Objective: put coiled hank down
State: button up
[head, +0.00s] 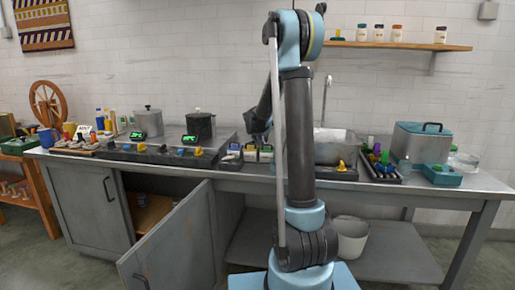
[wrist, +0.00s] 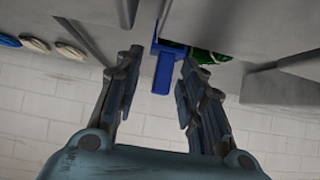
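My gripper (wrist: 161,62) shows in the wrist view with its two fingers spread wide apart and no hank visible between them. In the head view my gripper (head: 257,128) is partly hidden by my arm, over the counter near the small blocks. A dark green thing (wrist: 205,56) shows beyond the right finger in the wrist view, beside a blue holder (wrist: 163,76); both appear beyond the fingertips and not gripped. The green thing is partly hidden, and I cannot tell whether it is the coiled hank. I cannot pick out the hank in the head view.
The steel counter (head: 400,186) is crowded. Two pots, a dark one (head: 201,126) and a grey one (head: 149,122), stand at the back left. A lidded metal box (head: 420,146) stands at the right. A cabinet door (head: 178,250) hangs open below.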

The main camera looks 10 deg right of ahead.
jog(key=shift+c, duration=0.3)
grip_shut()
